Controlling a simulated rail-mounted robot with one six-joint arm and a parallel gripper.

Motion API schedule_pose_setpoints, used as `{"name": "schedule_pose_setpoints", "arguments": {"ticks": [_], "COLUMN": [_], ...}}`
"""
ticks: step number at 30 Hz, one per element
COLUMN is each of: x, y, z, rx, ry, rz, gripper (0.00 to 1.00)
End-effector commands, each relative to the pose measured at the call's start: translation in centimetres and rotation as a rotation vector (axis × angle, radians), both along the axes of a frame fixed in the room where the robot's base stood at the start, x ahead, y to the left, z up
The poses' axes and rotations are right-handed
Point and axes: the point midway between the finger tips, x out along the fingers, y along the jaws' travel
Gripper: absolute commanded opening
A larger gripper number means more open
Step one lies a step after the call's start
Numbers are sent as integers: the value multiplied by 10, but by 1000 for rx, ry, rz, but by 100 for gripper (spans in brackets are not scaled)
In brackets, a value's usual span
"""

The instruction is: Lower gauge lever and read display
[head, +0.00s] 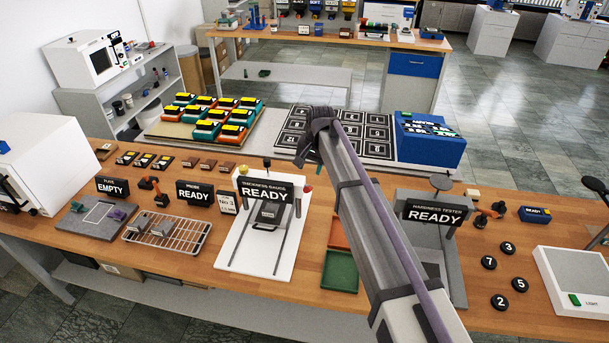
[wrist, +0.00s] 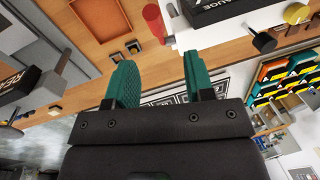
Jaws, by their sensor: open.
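The thickness gauge (head: 287,262) is a white stand on the wooden bench with a black display (head: 265,192) reading "READY" under its title. A small dark knob (head: 267,163) stands above the display. I cannot tell for sure which knob belongs to the lever.
The hardness tester (head: 436,211), right of my arm, also shows "READY". A wire rack (head: 190,245) and grey fixture plate (head: 75,222) lie left of the gauge. Green (head: 340,271) and orange trays lie to its right. A black-patterned mat (head: 378,151) and blue box (head: 430,150) stand behind.

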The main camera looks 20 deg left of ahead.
Motion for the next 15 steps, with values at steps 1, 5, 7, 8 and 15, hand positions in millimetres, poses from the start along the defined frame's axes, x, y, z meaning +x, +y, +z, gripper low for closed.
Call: {"name": "schedule_pose_setpoints", "arguments": {"ticks": [1,5,7,8,15], "x": [-3,-3,-3,-3,-3], "y": [-2,-3,-2,-1,5], "z": [-2,-8,-16,-21,-76], "rx": [0,-1,-1,-1,-2], "ry": [1,0,0,1,0], "rz": [-10,-10,-9,-9,-7], "gripper": [48,48,48,48,48]}}
